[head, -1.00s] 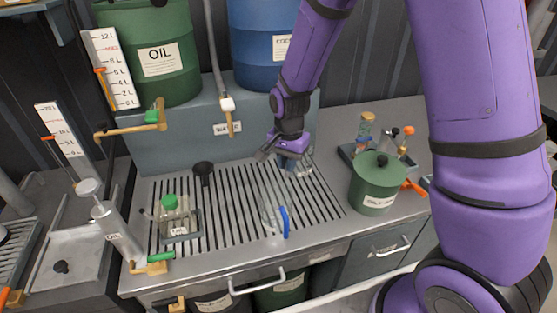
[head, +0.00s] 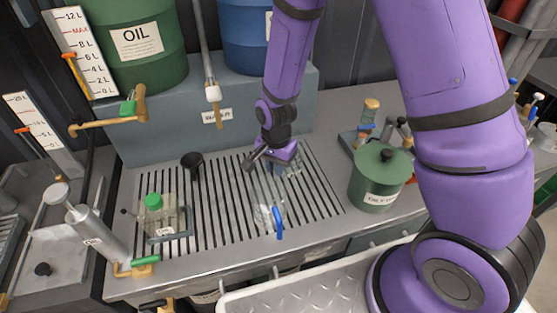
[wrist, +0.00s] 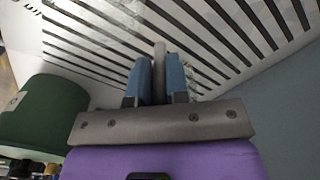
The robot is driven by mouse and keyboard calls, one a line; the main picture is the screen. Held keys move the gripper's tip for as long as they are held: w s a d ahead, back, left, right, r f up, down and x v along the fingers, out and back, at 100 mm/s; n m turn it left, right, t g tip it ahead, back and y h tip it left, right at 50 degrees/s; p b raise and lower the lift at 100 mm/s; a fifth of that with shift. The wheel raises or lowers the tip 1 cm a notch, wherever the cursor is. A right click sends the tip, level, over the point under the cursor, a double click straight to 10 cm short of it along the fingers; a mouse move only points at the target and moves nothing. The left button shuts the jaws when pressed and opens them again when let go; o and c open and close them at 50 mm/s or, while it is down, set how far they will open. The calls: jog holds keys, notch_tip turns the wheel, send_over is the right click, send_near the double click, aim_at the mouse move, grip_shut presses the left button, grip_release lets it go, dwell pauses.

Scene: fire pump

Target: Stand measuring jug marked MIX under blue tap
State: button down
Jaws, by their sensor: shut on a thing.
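A clear jug (head: 263,212) with a blue handle (head: 279,222) stands upright on the slotted drain top; I cannot read any mark on it. My gripper (head: 287,168) is low over the slots, just behind and right of the jug. In the wrist view its blue fingers (wrist: 160,78) are closed on a thin grey piece (wrist: 160,55); what it belongs to is unclear. No blue tap shows clearly. A blue drum (head: 245,40) stands at the back, partly behind my arm. A white-and-brass spout (head: 213,95) hangs over the rear ledge.
An oil drum (head: 135,40) has a brass tap with a green handle (head: 128,107). A green-capped container (head: 160,215) and a black funnel (head: 192,162) are at left on the slots. A lidded green pot (head: 380,180) stands at right. The slots between are clear.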

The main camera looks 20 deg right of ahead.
jog(key=shift+s, duration=0.1)
jog(key=c, duration=1.1)
grip_release()
jog(key=shift+f, duration=0.1)
